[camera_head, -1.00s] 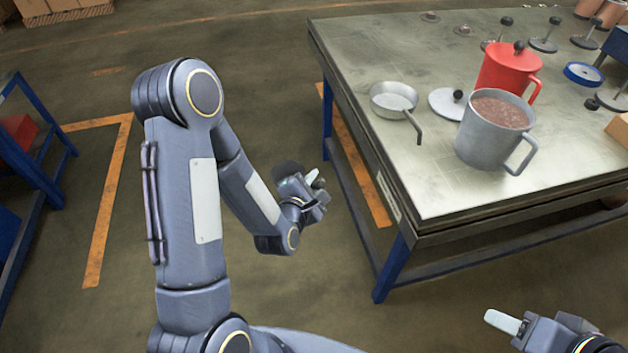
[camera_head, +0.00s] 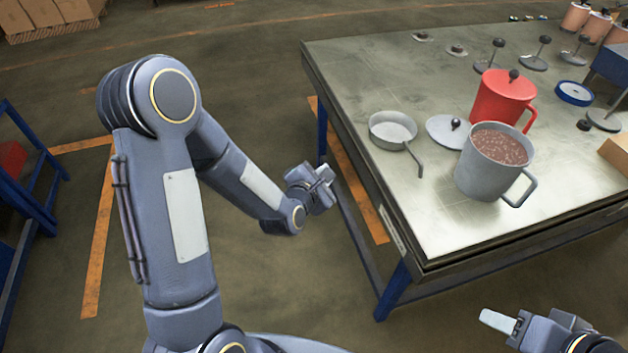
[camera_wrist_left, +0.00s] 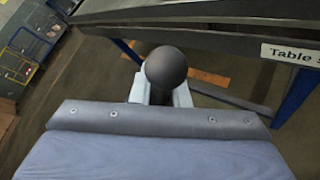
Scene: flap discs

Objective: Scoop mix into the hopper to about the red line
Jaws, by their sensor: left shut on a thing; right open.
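A grey mug (camera_head: 480,178) with a handle stands upright on the table and holds brown grainy mix (camera_head: 497,146). A shallow metal pan-like scoop (camera_head: 381,136) with a bent handle lies to its left, apart from it. My left gripper (camera_head: 326,176) is beside the table's left edge, low and clear of the tabletop. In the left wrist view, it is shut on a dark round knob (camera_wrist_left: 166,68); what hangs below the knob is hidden. My right gripper (camera_head: 497,321) is at the bottom right, in front of the table, open and apart from everything. I cannot identify the hopper or its red line.
A grey lid (camera_head: 446,130) with a black knob lies between scoop and mug. A red lidded mug (camera_head: 500,100) stands behind. A blue ring (camera_head: 574,93), several knobbed discs and a blue box (camera_head: 609,68) are at the right. The table's front-left top (camera_head: 425,215) is clear.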

